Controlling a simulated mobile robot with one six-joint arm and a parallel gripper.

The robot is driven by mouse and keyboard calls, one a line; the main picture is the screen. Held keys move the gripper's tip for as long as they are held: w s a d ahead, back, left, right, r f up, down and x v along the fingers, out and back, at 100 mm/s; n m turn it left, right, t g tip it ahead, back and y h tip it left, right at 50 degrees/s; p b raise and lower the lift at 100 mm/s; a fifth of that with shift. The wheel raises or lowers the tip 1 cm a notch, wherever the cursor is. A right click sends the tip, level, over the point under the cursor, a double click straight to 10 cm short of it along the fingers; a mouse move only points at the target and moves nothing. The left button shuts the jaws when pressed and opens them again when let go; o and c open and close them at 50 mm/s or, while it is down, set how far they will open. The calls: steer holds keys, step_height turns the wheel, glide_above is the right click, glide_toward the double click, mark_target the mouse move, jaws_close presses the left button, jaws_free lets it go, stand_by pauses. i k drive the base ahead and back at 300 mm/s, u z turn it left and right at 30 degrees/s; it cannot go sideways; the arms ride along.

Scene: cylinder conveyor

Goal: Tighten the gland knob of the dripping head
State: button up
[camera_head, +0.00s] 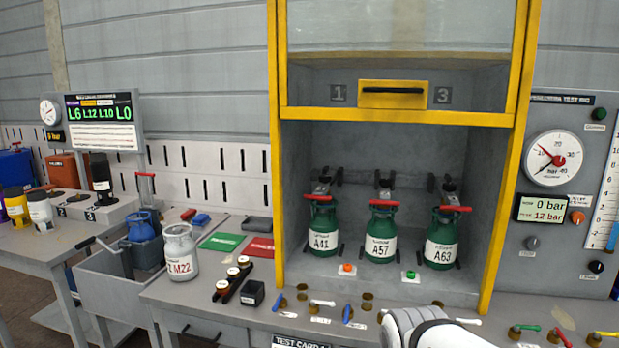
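Three green cylinders stand upright side by side in the yellow-framed test bay: A41 (323,240), A57 (381,247) and A63 (442,252). Each has a red bar on top: left (320,197), middle (385,203), right (455,208). A dark fitting shows behind and above each one: left (322,186), middle (385,190), right (449,194). I cannot make out a drip or a separate gland knob at this size. A white and grey part of my arm shows at the bottom, in front of the bay; my gripper's fingers are not visible.
The bay's yellow-framed sliding window (400,55) is raised above the cylinders. Small coloured valve levers (348,312) line the bench front. A gauge panel (555,210) stands right. A white M22 cylinder (181,252), a grey sink (105,280) and mats (222,242) are left.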

mark_target(324, 179)
steer(key=u, duration=0.05)
steer(key=i, duration=0.85)
